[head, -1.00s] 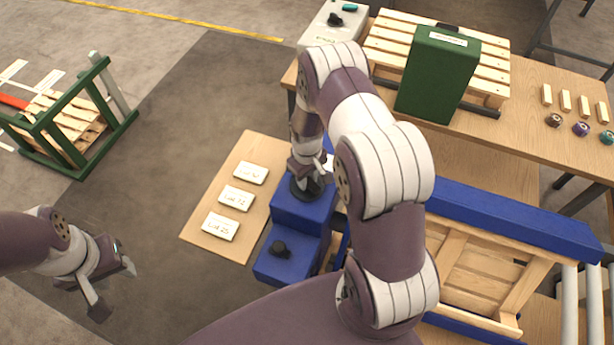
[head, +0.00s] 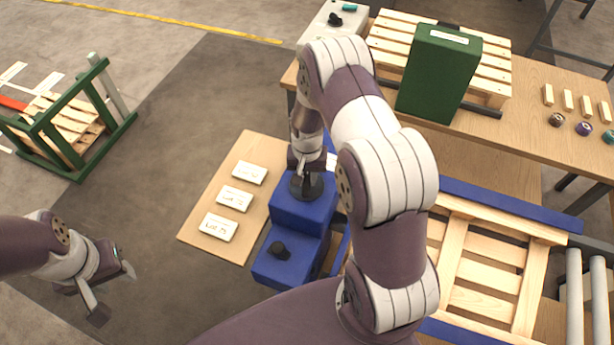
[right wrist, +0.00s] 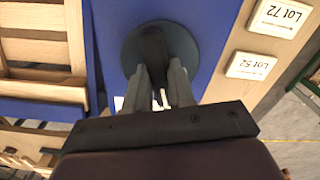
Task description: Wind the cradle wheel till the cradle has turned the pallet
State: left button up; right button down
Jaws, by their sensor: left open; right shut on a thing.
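The cradle wheel is a dark round knob (head: 306,186) on top of a blue pedestal (head: 303,213); in the right wrist view the wheel (right wrist: 185,45) has a raised grip bar. My right gripper (head: 303,172) points down at the wheel and is shut on that bar; its fingers also show in the right wrist view (right wrist: 161,88). The wooden pallet (head: 490,262) sits in the blue-railed cradle (head: 510,205), its slatted face showing nearly flat. My right arm hides part of the cradle. My left gripper (head: 115,296) is open and empty at the lower left.
A second dark knob (head: 279,250) sits on a lower blue block. Lot cards (head: 235,198) lie on a wooden board beside the pedestal. A bench behind holds a green box (head: 438,75). A green frame (head: 70,125) stands at left; the floor between is clear.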

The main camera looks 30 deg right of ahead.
aim_at(307, 178)
jog(key=shift+s+f+m+b, duration=0.1)
jog(key=shift+m+b, duration=0.05)
jog(key=shift+m, duration=0.65)
jog(key=shift+s+f+m+b, duration=0.1)
jog(key=shift+m+b, duration=0.05)
jog(key=shift+m, duration=0.65)
jog(key=shift+s, duration=0.1)
jog(key=c, duration=1)
grip_release()
jog(key=shift+o, duration=0.2)
jog(key=shift+w, duration=0.2)
jog(key=shift+r, duration=0.15)
jog(key=shift+w+r, duration=0.1)
jog(key=shift+r, duration=0.25)
notch_tip(307, 178, up, 12)
jog(key=b, duration=0.3)
